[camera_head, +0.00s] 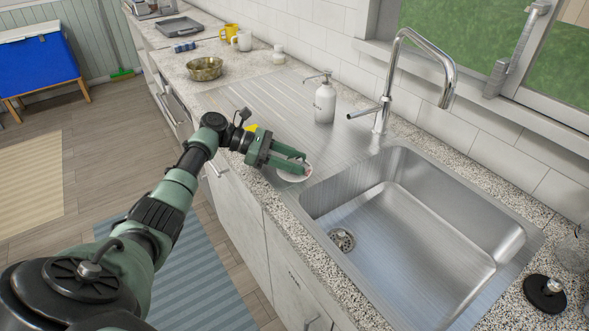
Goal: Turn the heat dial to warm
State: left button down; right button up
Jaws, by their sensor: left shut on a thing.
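My left gripper (299,161) reaches in from the left over the counter's front edge, beside the sink's left end. Its green fingers are shut on a small white round dish (293,178) with something reddish inside. The fingers cover part of the dish, and I cannot tell whether it rests on the drainboard (250,100) or is just above it. I cannot make out a heat dial in this view. My right gripper is not in view.
A steel sink (430,230) with a tall tap (385,110) fills the right. A white soap bottle (325,102) stands behind the gripper. A brass bowl (205,69), mugs (242,40) and a tray (180,27) stand farther left. A black disc (540,293) lies front right.

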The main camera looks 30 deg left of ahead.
aim_at(288, 159)
pick_arm(q)
jog(key=shift+f+m+g+b, duration=0.15)
jog(key=shift+m+g+b, duration=0.35)
jog(key=shift+g, duration=0.1)
jog(key=c, duration=0.8)
grip_release()
jog(key=shift+c, duration=0.2)
jog(key=shift+d, duration=0.1)
jog(key=b+v, duration=0.1)
jog(key=v, duration=0.7)
jog(key=shift+w+f, duration=0.1)
jog(key=shift+f, duration=0.1)
